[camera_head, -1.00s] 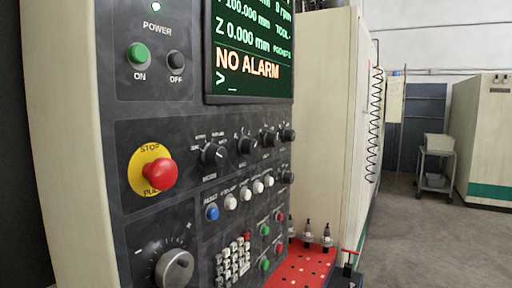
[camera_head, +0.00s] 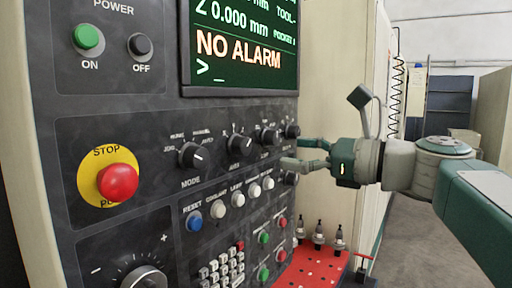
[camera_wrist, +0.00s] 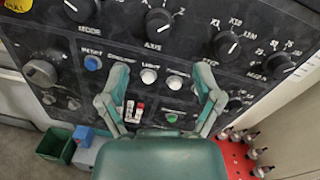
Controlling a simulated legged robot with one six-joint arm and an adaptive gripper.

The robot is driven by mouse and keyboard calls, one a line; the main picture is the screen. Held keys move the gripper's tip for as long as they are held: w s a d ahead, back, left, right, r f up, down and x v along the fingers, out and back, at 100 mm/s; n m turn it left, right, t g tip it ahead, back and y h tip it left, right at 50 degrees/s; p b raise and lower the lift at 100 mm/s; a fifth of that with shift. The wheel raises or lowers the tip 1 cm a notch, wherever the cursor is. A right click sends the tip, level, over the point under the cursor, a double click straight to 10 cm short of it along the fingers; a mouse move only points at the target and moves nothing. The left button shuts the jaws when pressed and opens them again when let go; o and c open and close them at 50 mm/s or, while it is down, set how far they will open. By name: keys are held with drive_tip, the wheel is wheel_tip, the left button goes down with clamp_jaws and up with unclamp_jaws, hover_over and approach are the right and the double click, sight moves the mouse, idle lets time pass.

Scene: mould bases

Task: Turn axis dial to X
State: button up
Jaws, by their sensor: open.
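The axis dial (camera_head: 240,147) is a black round knob with a white pointer line, on the dark control panel right of the mode dial (camera_head: 194,155). The wrist view also shows the axis dial (camera_wrist: 158,22), at the top centre above its AXIS label. Its pointer looks tilted to the upper right; the setting letters are too small to read. My gripper (camera_head: 297,153) is open and empty, in front of the panel's right part. In the wrist view, my gripper's fingers (camera_wrist: 158,76) are spread apart below the axis dial, and neither touches it.
More black dials (camera_head: 268,137) sit right of the axis dial. Below are a row of white buttons (camera_head: 238,199), a blue reset button (camera_head: 194,220) and a keypad (camera_head: 222,268). A red stop button (camera_head: 118,182) protrudes at left. A red perforated tray (camera_head: 310,268) with tool holders stands lower right.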

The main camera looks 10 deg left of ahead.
sight(247, 147)
drive_tip(key=x, duration=0.9)
drive_tip(key=shift+a+f, duration=0.15)
drive_tip(key=shift+a, duration=0.05)
drive_tip(key=c, duration=1.1)
